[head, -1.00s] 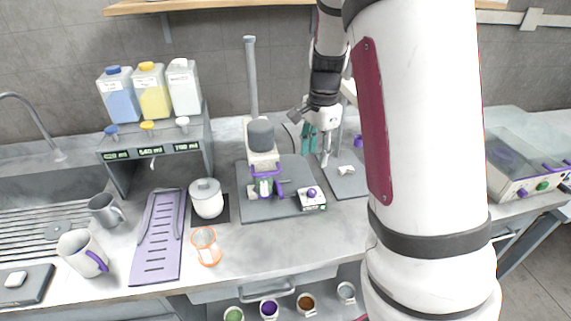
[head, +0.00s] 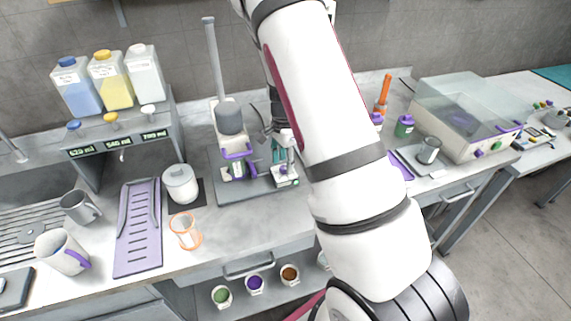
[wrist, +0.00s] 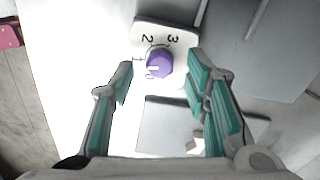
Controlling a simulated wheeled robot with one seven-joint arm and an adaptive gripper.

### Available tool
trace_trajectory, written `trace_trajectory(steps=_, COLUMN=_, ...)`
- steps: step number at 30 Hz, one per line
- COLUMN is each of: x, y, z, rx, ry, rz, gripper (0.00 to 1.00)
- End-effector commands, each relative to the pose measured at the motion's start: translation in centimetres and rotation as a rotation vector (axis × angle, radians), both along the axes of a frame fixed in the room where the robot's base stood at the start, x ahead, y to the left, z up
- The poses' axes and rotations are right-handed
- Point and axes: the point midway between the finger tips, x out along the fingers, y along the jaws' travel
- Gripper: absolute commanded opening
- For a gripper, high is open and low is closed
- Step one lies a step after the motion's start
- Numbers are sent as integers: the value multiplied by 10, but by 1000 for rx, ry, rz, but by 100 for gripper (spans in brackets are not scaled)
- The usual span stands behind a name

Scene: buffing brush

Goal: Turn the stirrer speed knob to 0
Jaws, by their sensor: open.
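The stirrer speed knob (wrist: 159,63) is a purple dial with a pale pointer line on a white plate (wrist: 143,30) marked with numbers, of which 2 and 3 are readable. The pointer's exact setting is hard to tell. My gripper (wrist: 160,85) is open, its teal-padded fingers on either side of the knob in the picture, with no visible contact. In the head view, my gripper (head: 282,150) is over the control box (head: 286,182) at the front right of the stirrer (head: 232,150), and it hides the knob there.
A white lidded jar (head: 181,184) and a purple slotted rack (head: 138,228) are left of the stirrer. A clear-lidded machine (head: 465,115) stands at the right. Bare counter (head: 260,225) lies in front of the stirrer.

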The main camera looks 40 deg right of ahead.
Motion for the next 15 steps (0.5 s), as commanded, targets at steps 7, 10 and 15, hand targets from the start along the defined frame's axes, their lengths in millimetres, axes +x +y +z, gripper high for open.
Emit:
trace_trajectory(steps=7, x=0, y=0, z=-17, rx=0, ry=-1, rz=2, gripper=43)
trace_trajectory(steps=10, x=0, y=0, z=-18, rx=0, ry=-1, rz=1, gripper=43)
trace_trajectory(steps=15, x=1, y=0, z=-18, rx=0, ry=-1, rz=1, gripper=43)
